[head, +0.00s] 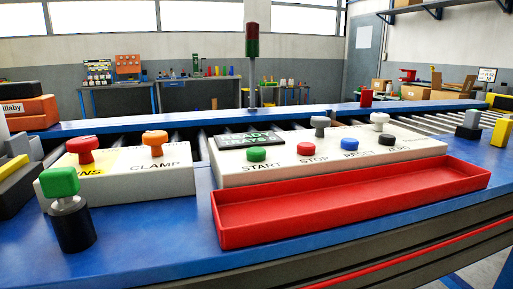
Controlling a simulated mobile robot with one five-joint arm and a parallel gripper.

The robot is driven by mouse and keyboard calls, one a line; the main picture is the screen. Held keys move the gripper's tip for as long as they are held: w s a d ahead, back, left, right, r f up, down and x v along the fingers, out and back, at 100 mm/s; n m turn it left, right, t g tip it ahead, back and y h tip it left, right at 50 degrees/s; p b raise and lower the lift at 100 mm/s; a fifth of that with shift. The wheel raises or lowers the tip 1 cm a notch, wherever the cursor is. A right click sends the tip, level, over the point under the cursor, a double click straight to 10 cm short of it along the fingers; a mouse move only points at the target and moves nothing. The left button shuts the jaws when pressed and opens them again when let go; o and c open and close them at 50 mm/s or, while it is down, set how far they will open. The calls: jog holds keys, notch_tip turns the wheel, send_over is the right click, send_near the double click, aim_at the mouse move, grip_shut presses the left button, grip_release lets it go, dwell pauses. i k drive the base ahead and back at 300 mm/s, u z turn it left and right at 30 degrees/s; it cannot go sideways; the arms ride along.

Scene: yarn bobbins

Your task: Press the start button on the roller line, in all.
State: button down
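The start button (257,154) is a green round button above the printed word START on a white control panel (235,176) in the middle of the head view. A red button (306,149) marked STOP, a blue button (350,145) marked RESET and a black button (388,139) stand in a row to its right. A dark sign with a green edge (250,140) lies just behind the start button. Nothing covers the start button. I cannot make out my gripper in this view.
A long red tray (352,209) lies in front of the panel. To the left are a smaller panel (125,183) with red and orange knobs, and a green-topped black post (70,215). The roller line (420,121) runs behind. A signal tower (252,60) stands farther back.

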aim_at(254, 153)
jog(key=u, duration=2.5)
jog(key=k, duration=1.8)
jog(key=u, duration=0.8)
jog(key=i, duration=1)
jog(key=u, duration=0.1)
